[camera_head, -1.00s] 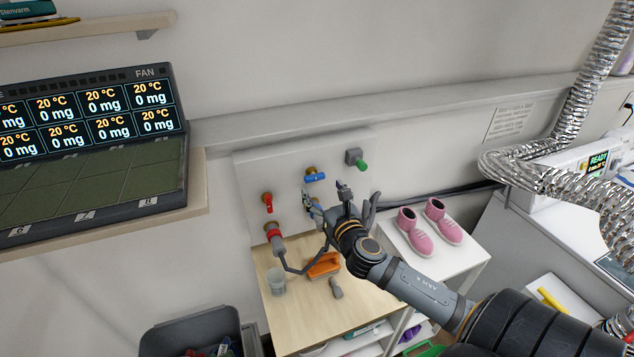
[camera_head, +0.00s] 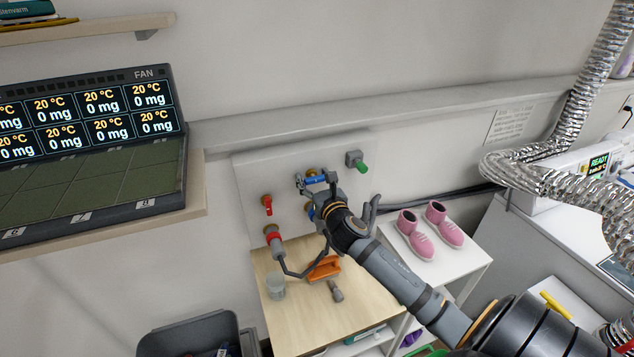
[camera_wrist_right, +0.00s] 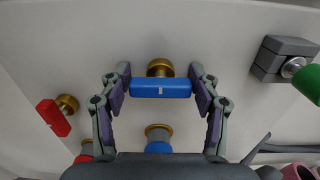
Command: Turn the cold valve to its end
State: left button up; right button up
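The cold valve is a blue bar handle on a brass stem on the white wall panel. In the right wrist view the blue handle (camera_wrist_right: 160,88) lies level across the picture, between my right gripper's fingers (camera_wrist_right: 160,95). The fingers are spread, one beside each end of the handle, with a narrow gap at each side. In the head view my right gripper (camera_head: 318,184) is at the panel and partly hides the blue handle (camera_head: 314,181). My left gripper is not in view.
A red valve handle (camera_head: 267,205) is left of the gripper and a green knob (camera_head: 361,165) is at its upper right. Below are a wooden top (camera_head: 305,310) with a glass beaker (camera_head: 276,287) and an orange tool (camera_head: 323,268). Pink shoes (camera_head: 414,232) stand to the right.

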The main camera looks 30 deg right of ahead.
jog(key=c, duration=0.4)
jog(key=shift+n+p, duration=0.3)
jog(key=shift+p, duration=0.15)
jog(key=shift+n+p, duration=1.2)
jog(key=shift+n, duration=0.4)
jog(key=shift+f, duration=0.1)
jog(key=o, duration=0.8)
jog(key=shift+o, duration=0.2)
